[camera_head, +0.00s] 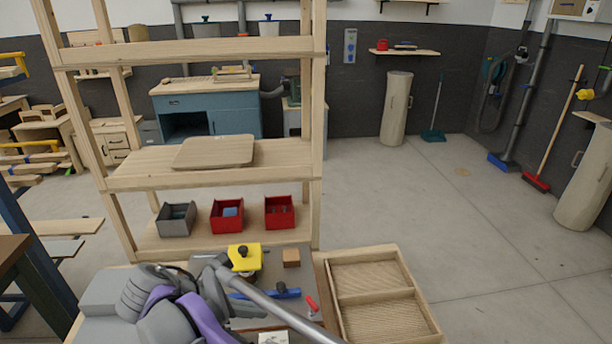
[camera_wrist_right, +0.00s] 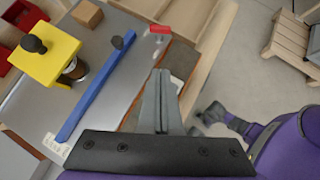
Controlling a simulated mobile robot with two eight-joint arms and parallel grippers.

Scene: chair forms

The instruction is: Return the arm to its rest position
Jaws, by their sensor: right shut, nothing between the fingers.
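My right gripper (camera_wrist_right: 160,74) shows in the right wrist view with its grey fingers shut together and nothing between them. It is over the front edge of the grey work surface (camera_wrist_right: 100,60), beside a blue bar (camera_wrist_right: 95,88) and a small red piece (camera_wrist_right: 159,30). In the head view my purple and grey arm reaches in at the bottom left, partly covering the surface. My left gripper is not in view.
A yellow part with a black knob (camera_head: 244,259), a wooden block (camera_head: 291,257) and the blue bar (camera_head: 265,294) lie close by. A two-compartment wooden tray (camera_head: 336,300) is right of them. A wooden shelf (camera_head: 115,180) with bins stands behind.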

